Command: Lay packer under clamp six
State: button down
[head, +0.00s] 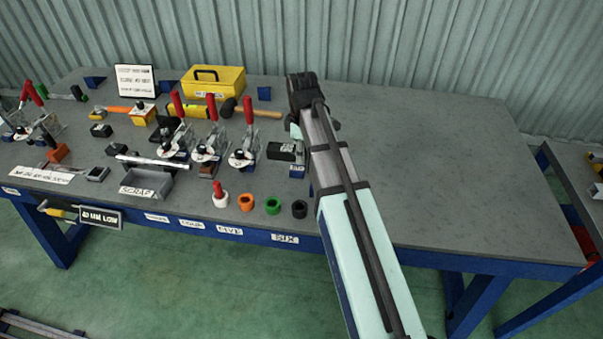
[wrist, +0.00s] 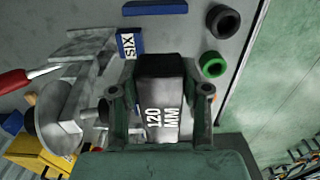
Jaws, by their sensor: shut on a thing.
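The packer (wrist: 160,90) is a dark block with a light face marked 120 MM. My gripper (wrist: 160,102) is shut on it, one finger on each side, in the wrist view. In the head view my arm hides most of the gripper, and the dark packer (head: 281,151) shows just left of the arm. Clamp six (wrist: 68,95) is a metal toggle clamp with a red handle, left of the packer beside a blue SIX tag (wrist: 129,45). In the head view this clamp (head: 243,155) stands left of the packer. I cannot tell whether packer and clamp touch.
Other red-handled clamps (head: 210,145) stand farther left. Several coloured rings (head: 273,206) lie near the front edge, beside a scrap tray (head: 147,186). A yellow toolbox (head: 213,82) and a hammer (head: 250,111) are behind. The bench's right half (head: 440,160) is clear.

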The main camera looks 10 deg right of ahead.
jog(key=shift+f+p, duration=0.75)
jog(key=shift+f, duration=4.3)
jog(key=shift+f, duration=0.6)
jog(key=c, duration=0.6)
grip_release()
jog(key=shift+o, duration=0.2)
jog(key=shift+r+b, duration=0.8)
jog(key=shift+r, duration=3.55)
